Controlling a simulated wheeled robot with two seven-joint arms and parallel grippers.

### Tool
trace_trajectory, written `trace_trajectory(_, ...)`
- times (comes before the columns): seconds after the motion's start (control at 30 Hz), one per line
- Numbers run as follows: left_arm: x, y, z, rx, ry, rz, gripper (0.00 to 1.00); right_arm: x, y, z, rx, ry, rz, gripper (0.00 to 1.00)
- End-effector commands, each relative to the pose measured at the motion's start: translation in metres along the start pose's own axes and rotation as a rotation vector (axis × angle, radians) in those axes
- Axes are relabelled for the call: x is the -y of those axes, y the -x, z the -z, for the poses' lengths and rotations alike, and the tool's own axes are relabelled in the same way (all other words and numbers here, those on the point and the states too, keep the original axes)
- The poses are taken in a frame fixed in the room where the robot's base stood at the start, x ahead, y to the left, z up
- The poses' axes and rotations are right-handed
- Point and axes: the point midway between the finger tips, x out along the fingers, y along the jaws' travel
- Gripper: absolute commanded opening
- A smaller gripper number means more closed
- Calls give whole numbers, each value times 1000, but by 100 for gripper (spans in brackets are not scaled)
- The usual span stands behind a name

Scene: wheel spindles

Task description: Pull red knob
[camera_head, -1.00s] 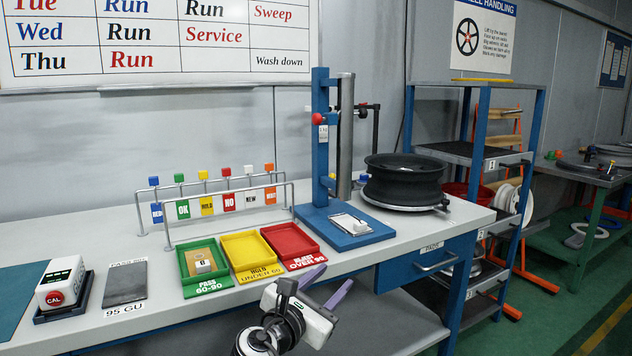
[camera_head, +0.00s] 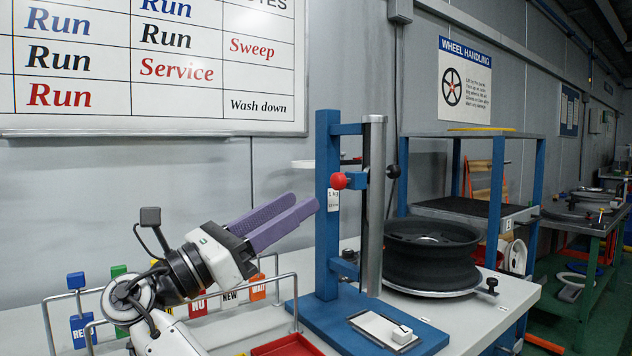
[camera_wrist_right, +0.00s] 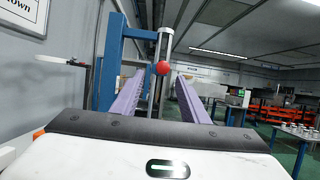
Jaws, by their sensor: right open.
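The red knob (camera_head: 338,180) is a small round ball on the blue upright stand (camera_head: 326,240), beside a grey vertical cylinder. My right gripper (camera_head: 305,201) points toward it from the left, its purple fingers apart and empty. The fingertips look a short way short of the knob, and slightly lower in the head view. In the right wrist view the knob (camera_wrist_right: 163,68) shows between the two fingers (camera_wrist_right: 160,82), ahead of them. I see no contact. My left gripper is not in view.
A black wheel (camera_head: 432,254) stands on the bench right of the stand. A wire rail (camera_head: 170,300) with coloured tags lies under my right arm. The space between fingers and knob looks clear.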

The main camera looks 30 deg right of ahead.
Motion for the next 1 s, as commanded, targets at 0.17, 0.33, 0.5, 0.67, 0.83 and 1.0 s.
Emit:
trace_trajectory(0.17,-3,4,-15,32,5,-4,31,2,-25,-1,2,0,6,40)
trace_trajectory(0.33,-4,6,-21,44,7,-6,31,1,-58,0,1,1,6,40)
trace_trajectory(0.5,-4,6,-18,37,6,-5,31,1,-84,0,1,0,4,40)
trace_trajectory(0.67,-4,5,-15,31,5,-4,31,0,-98,0,0,0,2,40)
trace_trajectory(0.83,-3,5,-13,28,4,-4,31,0,-101,0,0,0,1,40)
trace_trajectory(1.0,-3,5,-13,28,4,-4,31,0,-100,0,0,0,1,37)
